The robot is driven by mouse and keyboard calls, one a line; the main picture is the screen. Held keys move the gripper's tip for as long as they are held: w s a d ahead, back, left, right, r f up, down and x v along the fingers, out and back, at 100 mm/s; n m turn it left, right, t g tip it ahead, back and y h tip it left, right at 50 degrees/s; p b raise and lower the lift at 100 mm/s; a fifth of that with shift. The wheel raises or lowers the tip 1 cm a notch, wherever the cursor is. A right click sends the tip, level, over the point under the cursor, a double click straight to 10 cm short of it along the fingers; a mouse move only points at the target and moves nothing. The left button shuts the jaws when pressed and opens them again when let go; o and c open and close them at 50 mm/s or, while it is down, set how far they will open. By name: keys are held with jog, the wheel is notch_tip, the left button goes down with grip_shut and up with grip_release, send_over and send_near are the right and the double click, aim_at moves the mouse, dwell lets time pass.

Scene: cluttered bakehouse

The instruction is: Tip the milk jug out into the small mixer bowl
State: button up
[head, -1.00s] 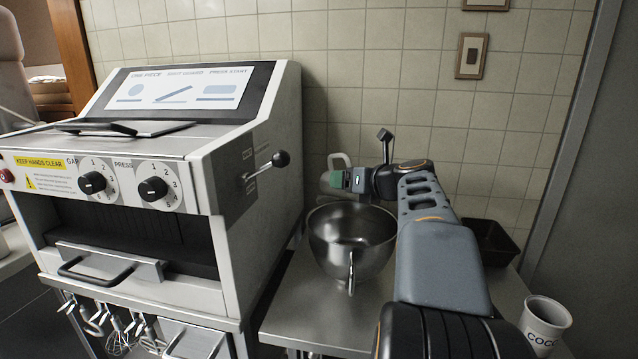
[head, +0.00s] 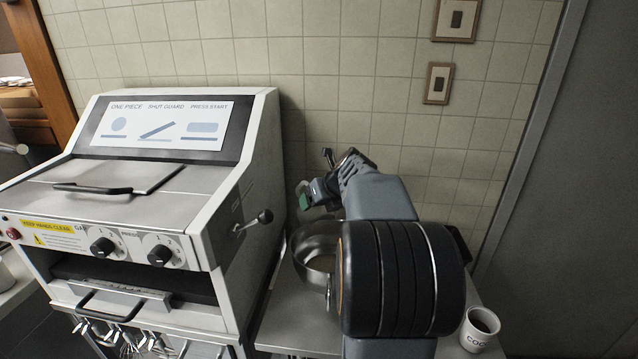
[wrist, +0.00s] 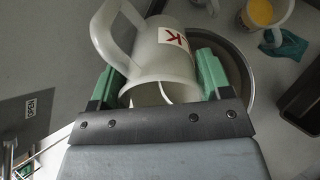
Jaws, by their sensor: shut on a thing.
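The milk jug (wrist: 160,55) is a pale, translucent jug with a handle and red lettering, of which a K shows in the wrist view. My gripper (wrist: 160,90), with green fingers, is shut on its body. In the head view my gripper (head: 318,193) is above the back of the small mixer bowl (head: 308,240), and only a pale edge of the jug shows. The steel bowl's rim also shows behind the jug in the wrist view (wrist: 238,62). My arm hides the bowl's right side. A pale patch shows inside the bowl; I cannot tell what it is.
A dough machine (head: 150,190) with a side lever (head: 262,217) stands close on the left. A cocoa cup (head: 479,328) is at the front right. The wrist view shows a dark tin (wrist: 303,100), a teal cloth (wrist: 285,47) and a container with yellow contents (wrist: 262,14).

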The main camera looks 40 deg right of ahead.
jog(key=g+p, duration=0.2)
jog(key=p, duration=0.2)
jog(key=r+g+p, duration=0.1)
jog(key=g+p, duration=0.1)
jog(key=p, duration=0.2)
jog(key=shift+p, duration=0.3)
jog(key=g+p, duration=0.1)
jog(key=p, duration=0.1)
jog(key=g+p, duration=0.1)
jog(key=p, duration=0.2)
jog(key=shift+s+f+h, duration=0.1)
jog(key=shift+f+h, duration=0.2)
jog(key=shift+f+g+p, duration=0.25)
jog(key=shift+g+p, duration=0.35)
jog(key=shift+p, duration=0.15)
jog(key=shift+f+g+b, duration=0.6)
jog(key=shift+f, duration=0.1)
jog(key=r, duration=0.3)
jog(key=shift+s+r, duration=0.1)
jog(key=shift+s, duration=0.1)
jog(key=shift+r, duration=0.55)
